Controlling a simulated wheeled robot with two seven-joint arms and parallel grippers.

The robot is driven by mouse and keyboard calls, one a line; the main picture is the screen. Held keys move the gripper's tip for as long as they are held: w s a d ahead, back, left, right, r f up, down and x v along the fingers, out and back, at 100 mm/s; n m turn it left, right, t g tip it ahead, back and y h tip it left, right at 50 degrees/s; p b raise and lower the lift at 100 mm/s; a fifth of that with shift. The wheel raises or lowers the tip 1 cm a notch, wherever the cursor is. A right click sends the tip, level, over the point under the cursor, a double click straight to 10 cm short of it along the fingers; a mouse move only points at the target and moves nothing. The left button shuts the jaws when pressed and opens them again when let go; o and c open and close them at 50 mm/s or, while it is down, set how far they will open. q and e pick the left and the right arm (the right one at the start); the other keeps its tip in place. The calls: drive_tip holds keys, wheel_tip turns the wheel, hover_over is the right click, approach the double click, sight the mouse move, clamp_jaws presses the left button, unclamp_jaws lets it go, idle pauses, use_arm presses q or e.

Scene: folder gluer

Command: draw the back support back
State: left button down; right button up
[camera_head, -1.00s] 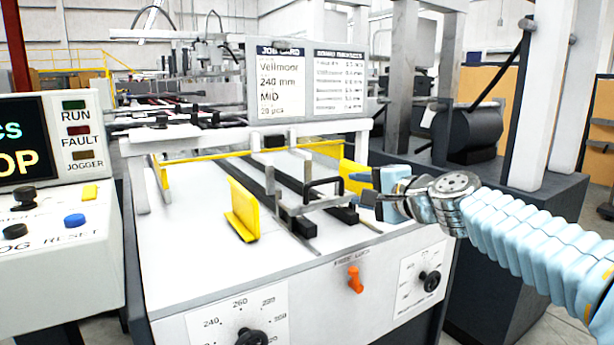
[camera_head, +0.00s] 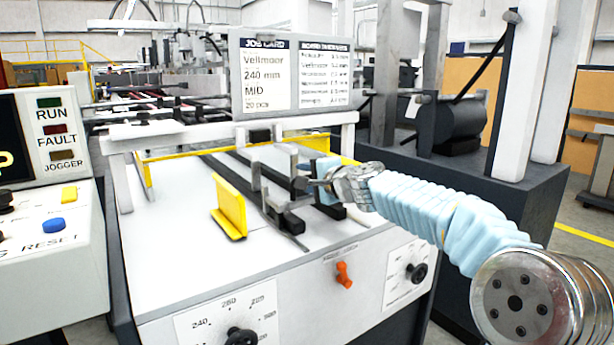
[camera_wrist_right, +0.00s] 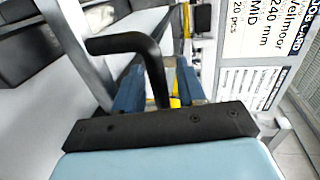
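The back support, as far as I can tell, is the grey metal bracket (camera_head: 256,178) with upright posts standing on the dark rails of the white machine bed. Its black bent handle (camera_wrist_right: 150,62) shows in the right wrist view. My right gripper (camera_head: 316,180) is at the bracket's right side and covers the handle in the head view. In the right wrist view its blue fingers (camera_wrist_right: 160,88) stand on either side of the handle's down-turned end, with a gap showing at the right finger. Contact is not clear. My left gripper is not in view.
A yellow plate (camera_head: 230,208) stands on the bed left of the bracket. An orange knob (camera_head: 344,275) and black dials (camera_head: 241,337) are on the front panel. The job card (camera_head: 265,75) hangs behind. A control console (camera_head: 55,220) stands at the left.

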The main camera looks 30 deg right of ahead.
clamp_jaws()
idle(0.4)
drive_tip(key=f+b+v, duration=0.1)
drive_tip(key=b+v, duration=0.1)
drive_tip(key=v, duration=0.7)
drive_tip(key=shift+f+b, duration=0.35)
drive_tip(key=shift+f, duration=0.1)
drive_tip(key=shift+s, duration=0.15)
unclamp_jaws()
drive_tip(key=shift+s, duration=0.15)
drive_tip(key=shift+r, duration=0.1)
